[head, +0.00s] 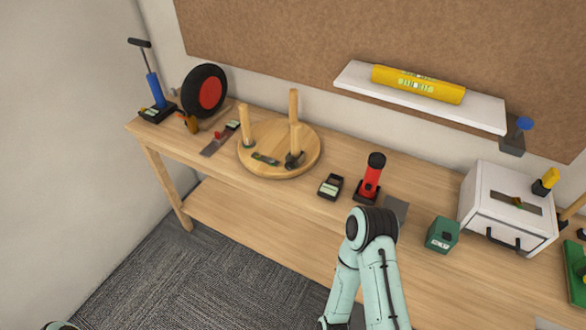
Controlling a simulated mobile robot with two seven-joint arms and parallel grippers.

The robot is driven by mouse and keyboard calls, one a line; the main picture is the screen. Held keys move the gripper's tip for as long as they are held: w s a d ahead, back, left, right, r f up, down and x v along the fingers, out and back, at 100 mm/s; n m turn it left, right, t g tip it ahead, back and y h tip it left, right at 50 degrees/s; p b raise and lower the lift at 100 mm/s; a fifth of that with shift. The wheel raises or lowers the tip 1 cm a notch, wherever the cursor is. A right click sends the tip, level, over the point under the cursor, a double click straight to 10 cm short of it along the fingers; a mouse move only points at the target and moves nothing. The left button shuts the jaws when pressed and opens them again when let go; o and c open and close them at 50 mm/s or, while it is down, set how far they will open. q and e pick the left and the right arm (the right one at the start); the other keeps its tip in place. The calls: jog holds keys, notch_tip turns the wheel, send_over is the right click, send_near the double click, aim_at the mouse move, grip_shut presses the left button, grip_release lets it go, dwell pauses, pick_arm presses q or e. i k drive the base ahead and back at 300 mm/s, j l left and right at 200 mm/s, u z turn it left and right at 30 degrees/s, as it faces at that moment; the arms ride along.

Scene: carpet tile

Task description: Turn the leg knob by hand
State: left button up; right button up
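A round wooden stool seat (262,166) lies upside down on the workbench, its legs pointing up. One leg (294,105) rises at the back, one (246,125) at the left, and one (296,140) at the front right. A small dark fitting (294,160) sits at the foot of the front-right leg; it is too small to tell whether it is the leg knob. A bent pale green arm of mine shows at bottom centre, its elbow uppermost. Neither gripper shows.
The wooden workbench (400,260) holds a wheel (208,92), blue pump (154,90), black box (330,187), red-and-black tool (371,178), green box (442,235) and white cabinet (509,212).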

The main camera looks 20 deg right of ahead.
aim_at(288, 165)
jog(key=i+z, duration=0.1)
jog(key=z, duration=1.45)
jog(key=j+z, duration=0.25)
jog(key=z, duration=0.15)
jog(key=j+z, duration=0.25)
jog(key=z, duration=0.15)
jog(key=j+z, duration=0.4)
jog(key=k+j+z, duration=0.2)
jog(key=j+z, duration=0.25)
jog(key=j, duration=0.15)
jog(key=k+j+z, duration=0.2)
jog(key=i+j, duration=0.05)
